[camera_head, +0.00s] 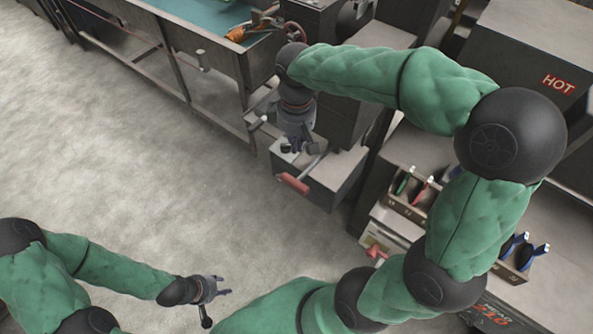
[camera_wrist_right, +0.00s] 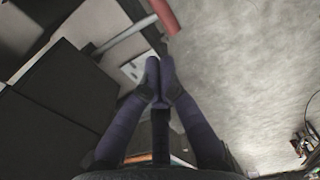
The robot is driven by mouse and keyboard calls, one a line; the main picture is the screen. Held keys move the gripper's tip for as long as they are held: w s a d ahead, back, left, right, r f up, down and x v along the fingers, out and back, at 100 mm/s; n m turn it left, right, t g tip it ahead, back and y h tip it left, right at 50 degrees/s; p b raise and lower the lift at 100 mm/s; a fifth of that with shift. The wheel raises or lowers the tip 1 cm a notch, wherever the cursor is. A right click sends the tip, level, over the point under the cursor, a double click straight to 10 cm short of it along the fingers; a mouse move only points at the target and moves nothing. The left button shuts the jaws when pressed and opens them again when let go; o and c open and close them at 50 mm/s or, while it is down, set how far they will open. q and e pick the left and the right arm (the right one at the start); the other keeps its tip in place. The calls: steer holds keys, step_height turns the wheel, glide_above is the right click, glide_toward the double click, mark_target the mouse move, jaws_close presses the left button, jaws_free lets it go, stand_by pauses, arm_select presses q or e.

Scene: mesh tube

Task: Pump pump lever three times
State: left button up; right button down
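The pump lever is a grey metal rod with a red handle (camera_head: 293,184), sticking out from a low dark box with a light top (camera_head: 335,172). In the right wrist view the red handle (camera_wrist_right: 166,16) is at the top edge, with the rod (camera_wrist_right: 125,34) running down to the left. My right gripper (camera_head: 297,148) is above the box, just behind the handle and apart from it. In the right wrist view its fingertips (camera_wrist_right: 159,62) are together with nothing between them. My left gripper (camera_head: 224,286) is low, over bare floor, open and empty, far from the lever.
A workbench with a teal top (camera_head: 205,14) stands behind, holding an orange tool (camera_head: 236,34). A dark cabinet marked HOT (camera_head: 530,55) is at the right. Wooden tool boxes (camera_head: 408,205) sit on the right bench. The concrete floor (camera_head: 120,140) at left is clear.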

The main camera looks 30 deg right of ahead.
mark_target(296, 180)
arm_select(q)
step_height(296, 180, down, 5)
steer(key=b, duration=0.4)
steer(key=shift+r+b, duration=0.15)
steer(key=shift+b, duration=0.2)
arm_select(e)
step_height(296, 180, down, 14)
steer(key=shift+f, duration=0.1)
